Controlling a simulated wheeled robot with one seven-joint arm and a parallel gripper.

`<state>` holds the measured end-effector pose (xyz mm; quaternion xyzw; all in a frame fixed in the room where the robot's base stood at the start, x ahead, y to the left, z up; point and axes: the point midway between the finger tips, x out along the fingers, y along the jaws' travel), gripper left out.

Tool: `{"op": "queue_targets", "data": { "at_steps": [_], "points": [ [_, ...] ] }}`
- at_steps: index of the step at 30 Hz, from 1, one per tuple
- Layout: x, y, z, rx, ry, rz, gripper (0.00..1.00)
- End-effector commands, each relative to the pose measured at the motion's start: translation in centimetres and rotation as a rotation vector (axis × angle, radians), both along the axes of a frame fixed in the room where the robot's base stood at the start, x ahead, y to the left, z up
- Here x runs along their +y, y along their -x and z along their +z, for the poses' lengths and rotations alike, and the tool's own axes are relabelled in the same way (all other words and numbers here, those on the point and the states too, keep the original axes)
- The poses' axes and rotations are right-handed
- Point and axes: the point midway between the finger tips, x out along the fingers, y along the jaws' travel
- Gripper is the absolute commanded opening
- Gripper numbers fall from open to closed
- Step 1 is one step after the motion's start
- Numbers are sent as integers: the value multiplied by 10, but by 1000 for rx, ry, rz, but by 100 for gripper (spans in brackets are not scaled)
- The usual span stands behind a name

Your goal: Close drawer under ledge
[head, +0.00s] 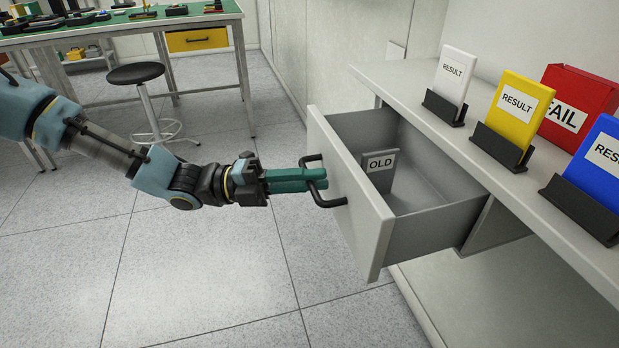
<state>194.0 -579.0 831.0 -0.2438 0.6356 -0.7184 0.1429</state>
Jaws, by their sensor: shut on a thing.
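The grey drawer (353,196) under the ledge (468,134) is pulled well out, toward the left of the head view. Its front panel carries a black bar handle (334,202). My gripper (318,180) reaches in from the left, its green fingers shut on the handle. Inside the open drawer stands a grey card marked OLD (380,164), near the front panel. Part of the drawer's far inside is hidden by its near side wall.
On the ledge stand white (454,75), yellow (518,108) and blue (601,168) RESULT cards in black holders. A red FAIL box (575,105) is behind. A stool (139,84) and a green-topped workbench (120,24) are at the back left. The floor left of the drawer is clear.

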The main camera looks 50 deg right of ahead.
Motion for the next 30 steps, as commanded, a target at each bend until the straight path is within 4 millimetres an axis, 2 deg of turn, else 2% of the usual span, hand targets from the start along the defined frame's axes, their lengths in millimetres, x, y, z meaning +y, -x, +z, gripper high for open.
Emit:
{"op": "queue_targets", "data": {
  "at_steps": [24, 30],
  "points": [
    [0, 0, -1, -2, -1, 0, 0],
    [-17, 12, 2, 0, -1, -3, 0]
  ]
}}
